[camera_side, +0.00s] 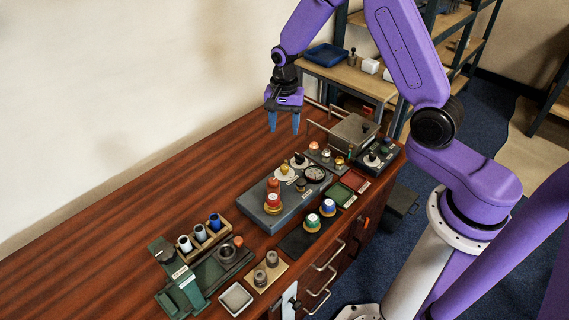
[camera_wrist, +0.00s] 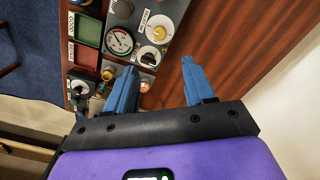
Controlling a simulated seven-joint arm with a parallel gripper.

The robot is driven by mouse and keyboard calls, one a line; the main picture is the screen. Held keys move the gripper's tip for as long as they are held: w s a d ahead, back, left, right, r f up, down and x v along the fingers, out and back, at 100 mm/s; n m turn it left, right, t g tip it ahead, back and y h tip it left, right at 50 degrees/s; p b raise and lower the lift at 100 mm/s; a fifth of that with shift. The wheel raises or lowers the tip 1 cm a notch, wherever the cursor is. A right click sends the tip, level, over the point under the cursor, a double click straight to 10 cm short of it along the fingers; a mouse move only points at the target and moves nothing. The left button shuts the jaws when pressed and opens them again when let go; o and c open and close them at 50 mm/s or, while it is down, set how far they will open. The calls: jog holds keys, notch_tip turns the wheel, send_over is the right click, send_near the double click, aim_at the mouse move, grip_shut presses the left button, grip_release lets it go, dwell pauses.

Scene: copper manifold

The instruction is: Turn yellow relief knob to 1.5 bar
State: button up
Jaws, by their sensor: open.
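The yellow relief knob (camera_side: 285,168) sits on a round white dial on the grey manifold block (camera_side: 253,217). The yellow knob also shows in the wrist view (camera_wrist: 159,33), beyond the fingertips. Its exact setting is too small to read. A round pressure gauge (camera_side: 315,174) is beside it on the block, and it shows in the wrist view (camera_wrist: 120,41) left of the knob. My gripper (camera_side: 284,123) is open and empty, with blue fingers pointing down, raised above the bench behind the block. In the wrist view my gripper (camera_wrist: 159,67) has its fingers apart with nothing between them.
A second white dial with a black knob (camera_side: 299,159) is close to the yellow one. Red (camera_side: 355,181) and green (camera_side: 341,194) trays lie to the right. A grey box with a rail (camera_side: 354,133) stands behind. The left part of the wooden bench (camera_side: 130,225) is clear.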

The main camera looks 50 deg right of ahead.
aim_at(284, 167)
notch_tip(284, 167, down, 15)
jog(key=shift+f, duration=0.1)
dwell(0.5)
grip_shut()
